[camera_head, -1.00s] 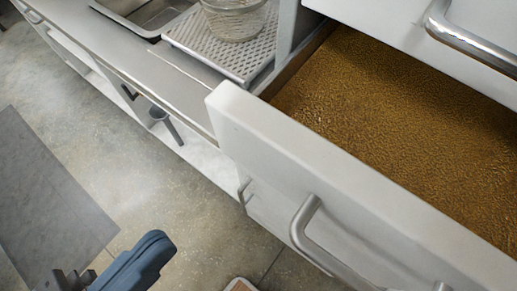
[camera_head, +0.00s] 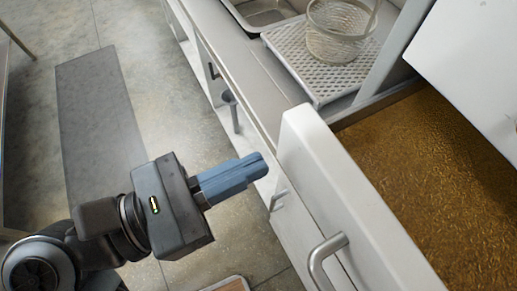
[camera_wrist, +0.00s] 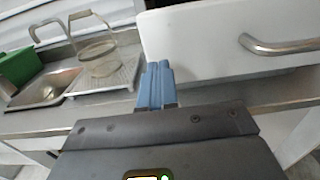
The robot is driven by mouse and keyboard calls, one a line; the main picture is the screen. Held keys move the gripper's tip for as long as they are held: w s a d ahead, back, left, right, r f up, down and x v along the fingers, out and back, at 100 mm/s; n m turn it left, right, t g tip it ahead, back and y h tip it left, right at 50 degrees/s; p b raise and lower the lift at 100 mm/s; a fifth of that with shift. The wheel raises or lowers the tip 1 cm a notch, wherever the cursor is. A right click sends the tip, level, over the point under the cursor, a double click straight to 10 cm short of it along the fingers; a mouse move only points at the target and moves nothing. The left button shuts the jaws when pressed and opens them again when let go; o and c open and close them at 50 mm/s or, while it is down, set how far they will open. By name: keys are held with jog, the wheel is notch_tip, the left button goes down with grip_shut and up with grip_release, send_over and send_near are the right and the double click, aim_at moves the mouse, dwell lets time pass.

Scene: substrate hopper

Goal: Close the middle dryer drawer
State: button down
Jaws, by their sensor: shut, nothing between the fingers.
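The middle dryer drawer (camera_head: 345,190) is pulled out, with its white front panel towards me. It holds a brown granular material (camera_head: 440,170). A metal bar handle (camera_head: 325,255) is on its front, and a bar handle also shows in the wrist view (camera_wrist: 280,45). My gripper (camera_head: 262,163) has blue fingers and is shut and empty. In the head view it is just left of the panel's far end; I cannot tell whether it touches. In the wrist view the fingers (camera_wrist: 157,80) overlap the left end of a white panel (camera_wrist: 215,42).
A metal counter (camera_head: 245,75) runs behind the drawer, with a sink (camera_head: 265,10) and a glass bowl (camera_head: 340,30) on a perforated tray (camera_head: 325,70). Another white drawer front (camera_head: 475,60) is above right. Open floor with a grey mat (camera_head: 100,130) lies left.

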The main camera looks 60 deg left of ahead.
aim_at(286, 152)
jog(key=shift+w, duration=1.3)
jog(key=shift+w, duration=0.25)
jog(key=w, duration=1)
jog(key=w+a, duration=0.1)
jog(key=w, duration=0.4)
jog(key=shift+w, duration=0.35)
jog(key=shift+w+r, duration=0.1)
jog(key=shift+w, duration=0.2)
jog(key=shift+w+d, duration=0.1)
